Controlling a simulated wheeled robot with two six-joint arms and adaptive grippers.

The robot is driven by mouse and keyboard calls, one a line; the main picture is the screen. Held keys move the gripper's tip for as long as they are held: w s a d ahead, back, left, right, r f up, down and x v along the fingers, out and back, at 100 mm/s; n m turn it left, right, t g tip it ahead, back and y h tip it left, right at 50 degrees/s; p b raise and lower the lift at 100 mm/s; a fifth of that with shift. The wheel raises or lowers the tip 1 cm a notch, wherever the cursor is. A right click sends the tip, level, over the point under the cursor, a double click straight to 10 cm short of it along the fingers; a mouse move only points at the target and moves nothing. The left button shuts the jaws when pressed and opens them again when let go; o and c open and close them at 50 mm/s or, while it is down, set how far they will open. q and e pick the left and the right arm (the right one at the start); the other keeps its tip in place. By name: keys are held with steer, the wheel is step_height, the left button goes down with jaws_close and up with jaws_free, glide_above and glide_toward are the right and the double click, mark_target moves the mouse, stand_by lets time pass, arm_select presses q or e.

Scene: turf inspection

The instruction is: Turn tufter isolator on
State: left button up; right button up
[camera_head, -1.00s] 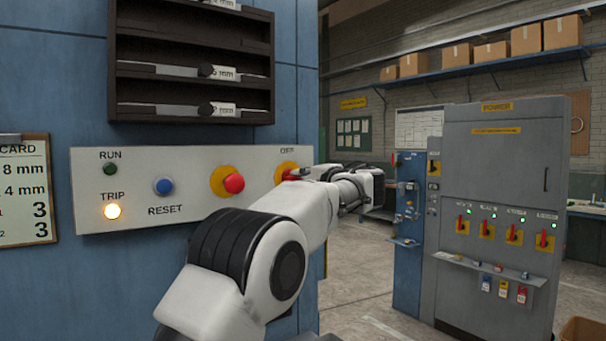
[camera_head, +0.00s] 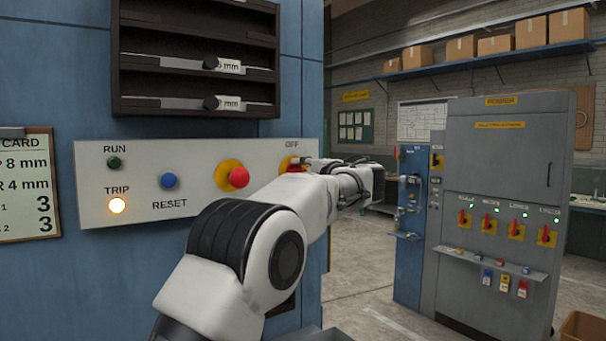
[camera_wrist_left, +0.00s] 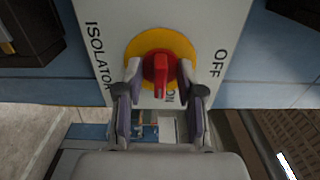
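The isolator is a red rotary handle on a yellow disc, at the right end of the white control panel (camera_head: 200,190). In the left wrist view the isolator handle (camera_wrist_left: 160,72) points down the picture, towards the partly hidden ON mark. The OFF mark (camera_wrist_left: 219,63) lies to its right there. In the head view my left gripper (camera_head: 307,166) covers much of the isolator. My right gripper is not in view.
The panel also has an orange-lit TRIP lamp (camera_head: 117,205), a dark green RUN lamp (camera_head: 114,162), a blue RESET button (camera_head: 168,180) and a red stop button (camera_head: 238,177). A dark rack (camera_head: 195,108) hangs above. A grey power cabinet (camera_head: 498,155) stands right, beyond open floor.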

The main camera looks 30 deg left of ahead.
arm_select(q)
steer(key=v, duration=1.1)
steer(key=shift+s+d, duration=0.15)
steer(key=shift+d, duration=0.2)
steer(key=shift+f, duration=0.1)
steer(key=shift+d, duration=0.1)
